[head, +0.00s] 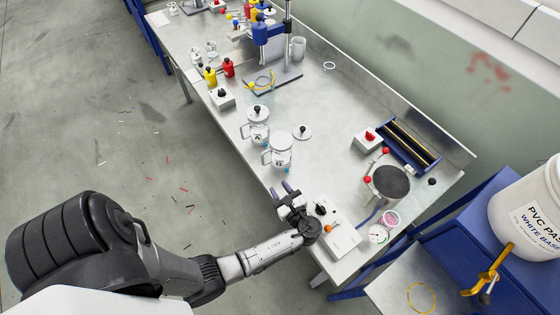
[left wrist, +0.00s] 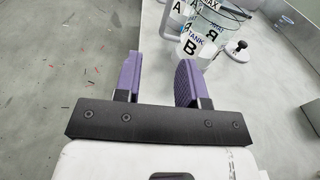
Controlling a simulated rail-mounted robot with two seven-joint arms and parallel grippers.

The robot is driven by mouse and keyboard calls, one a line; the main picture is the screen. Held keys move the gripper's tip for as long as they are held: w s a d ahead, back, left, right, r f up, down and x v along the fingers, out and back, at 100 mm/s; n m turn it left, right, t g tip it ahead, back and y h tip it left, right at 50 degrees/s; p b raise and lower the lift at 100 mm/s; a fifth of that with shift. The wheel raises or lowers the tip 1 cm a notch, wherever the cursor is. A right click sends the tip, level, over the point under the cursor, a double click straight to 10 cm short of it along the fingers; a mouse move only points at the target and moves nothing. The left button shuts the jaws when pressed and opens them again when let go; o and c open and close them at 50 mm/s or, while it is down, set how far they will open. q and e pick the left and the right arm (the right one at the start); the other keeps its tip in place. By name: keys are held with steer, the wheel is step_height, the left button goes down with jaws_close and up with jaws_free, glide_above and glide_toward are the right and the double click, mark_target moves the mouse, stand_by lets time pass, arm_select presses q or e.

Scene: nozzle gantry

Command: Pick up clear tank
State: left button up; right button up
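Two clear tanks with handles stand on the steel bench. The nearer clear tank (head: 281,157) is labelled B in the left wrist view (left wrist: 204,52); a loose round lid (head: 302,132) with a dark knob lies beside it. The farther clear tank (head: 259,130), with a dark knob on top, stands behind it and is labelled A. My left gripper (head: 281,190) is just in front of the nearer tank, near the bench's front edge. Its purple fingers are apart and empty in the left wrist view (left wrist: 159,78). My right gripper is not in view.
A white control box (head: 338,232) sits beside my left gripper. A round dark plate (head: 391,181) and a blue tray (head: 408,146) are to the right. Red and yellow bottles (head: 228,68) and a blue-headed stand (head: 268,35) are farther back. Bare bench lies right of the tanks.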

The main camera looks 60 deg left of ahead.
mark_target(263, 159)
arm_select(q)
steer(key=shift+w+a+f+m, duration=0.15)
steer(key=shift+w+m, duration=0.15)
steer(key=shift+y, duration=0.3)
steer(key=a, duration=0.4)
steer(key=w+a, duration=0.1)
steer(key=a, duration=0.4)
steer(key=a+p, duration=0.1)
steer(key=a, duration=0.3)
steer(key=shift+w+a+r, duration=0.15)
steer(key=shift+r, duration=0.1)
steer(key=shift+c, duration=0.2)
jaws_close()
steer(key=shift+r, duration=0.1)
stand_by(0.3)
